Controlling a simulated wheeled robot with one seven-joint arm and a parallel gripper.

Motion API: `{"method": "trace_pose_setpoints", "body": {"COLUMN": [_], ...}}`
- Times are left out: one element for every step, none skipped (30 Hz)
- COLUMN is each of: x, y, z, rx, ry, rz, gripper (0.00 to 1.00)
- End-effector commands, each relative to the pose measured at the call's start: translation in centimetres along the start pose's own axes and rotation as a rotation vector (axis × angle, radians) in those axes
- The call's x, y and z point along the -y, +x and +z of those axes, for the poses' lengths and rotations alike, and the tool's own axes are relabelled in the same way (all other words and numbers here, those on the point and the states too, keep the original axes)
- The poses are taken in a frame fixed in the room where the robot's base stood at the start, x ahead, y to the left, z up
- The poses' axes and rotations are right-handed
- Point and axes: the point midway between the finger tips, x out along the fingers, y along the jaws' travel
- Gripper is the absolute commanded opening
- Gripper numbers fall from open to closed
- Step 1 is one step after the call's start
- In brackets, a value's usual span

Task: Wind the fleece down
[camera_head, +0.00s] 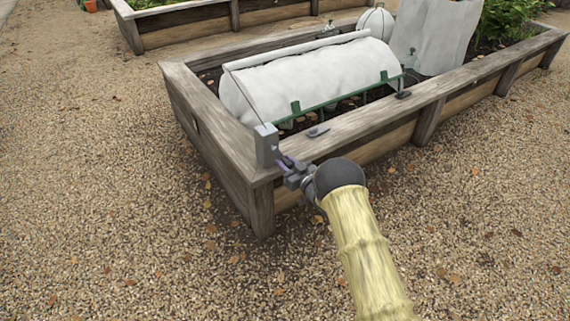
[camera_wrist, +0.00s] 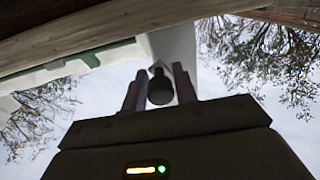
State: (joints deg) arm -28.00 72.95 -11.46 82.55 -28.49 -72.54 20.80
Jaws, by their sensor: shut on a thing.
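The white fleece (camera_head: 310,82) lies arched over part of the raised bed, with a pale roller bar (camera_head: 300,49) along its top far side. A green rail (camera_head: 345,96) runs along its near lower edge, with a gap showing dark soil below. A grey winder box (camera_head: 266,145) stands at the bed's near corner, with a thin line running up toward the fleece. My gripper (camera_head: 286,166) is at the box. In the wrist view its two fingers (camera_wrist: 159,90) are shut on a dark round knob (camera_wrist: 160,91), in front of the box's pale post (camera_wrist: 175,48).
The wooden bed rim (camera_head: 370,115) runs close beside my gripper and carries two small dark fittings (camera_head: 317,132). A draped white cover (camera_head: 432,38) and green plants (camera_head: 510,20) stand farther along. Open gravel (camera_head: 100,200) lies to the left and in front.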

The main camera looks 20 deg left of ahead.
Motion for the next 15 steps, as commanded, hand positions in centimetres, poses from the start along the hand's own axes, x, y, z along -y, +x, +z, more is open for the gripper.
{"method": "trace_pose_setpoints", "body": {"x": [-0.6,-0.7,-0.9,-1.0,-1.1,-1.3,-1.4,-1.6,-1.7,-1.8,-1.9,-2.1,-2.2,-2.2,-2.4], "y": [-0.1,-0.1,-0.1,-0.1,-0.1,-0.1,-0.1,-0.1,-0.1,-0.1,-0.1,-0.1,-0.1,-0.1,-0.1], "z": [-0.6,-0.6,-0.7,-0.8,-0.9,-1.0,-1.1,-1.2,-1.4,-1.5,-1.6,-1.8,-1.9,-2.0,-2.2], "rx": [-0.004,-0.003,-0.002,-0.001,0.001,0.002,0.004,0.005,0.007,0.008,0.009,0.011,0.012,0.014,0.015], "ry": [-0.033,-0.056,-0.088,-0.113,-0.139,-0.175,-0.202,-0.23,-0.268,-0.297,-0.325,-0.363,-0.392,-0.42,-0.458], "rz": [0.008,0.009,0.009,0.009,0.01,0.011,0.011,0.012,0.012,0.013,0.013,0.013,0.014,0.014,0.014], "gripper": [0.06,0.06,0.06,0.06,0.06,0.06,0.06,0.06,0.06,0.06,0.06,0.06,0.06,0.06,0.06]}}
